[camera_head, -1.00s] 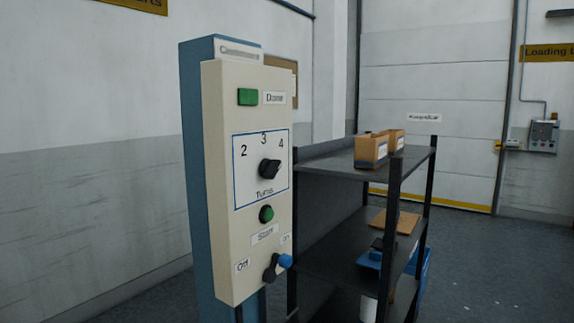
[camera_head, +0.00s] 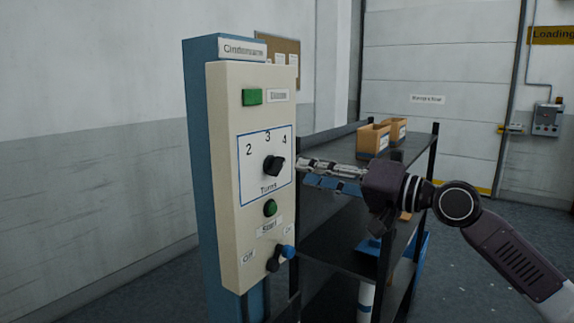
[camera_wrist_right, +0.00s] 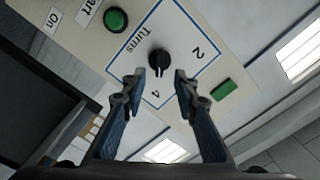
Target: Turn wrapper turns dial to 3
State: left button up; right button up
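The Turns dial (camera_head: 273,165) is a black knob on a cream control panel (camera_head: 225,200), inside a blue-outlined square with the numbers 2, 3 and 4. Its pointer appears turned toward the 4. My right gripper (camera_head: 303,168) is to the right of the dial, a little short of the panel face. In the right wrist view the gripper (camera_wrist_right: 158,76) is open and empty, with the dial (camera_wrist_right: 159,62) ahead and centred between its fingertips. The 3 is hidden there, apparently behind a finger. My left gripper is not in view.
A green button (camera_head: 270,208) sits below the dial, and a green lamp (camera_head: 252,96) above. A blue-tipped Off/On lever (camera_head: 287,251) is near the panel bottom. A dark shelf rack (camera_head: 405,150) with boxes stands behind my right arm.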

aim_at(281, 168)
jog(key=p+x, duration=0.2)
jog(key=x, duration=0.3)
jog(key=shift+w+a+r, duration=0.1)
jog(key=shift+w+a, duration=0.1)
jog(key=shift+a, duration=0.05)
jog(key=shift+w+a, duration=0.35)
jog(key=shift+a, duration=0.1)
grip_shut()
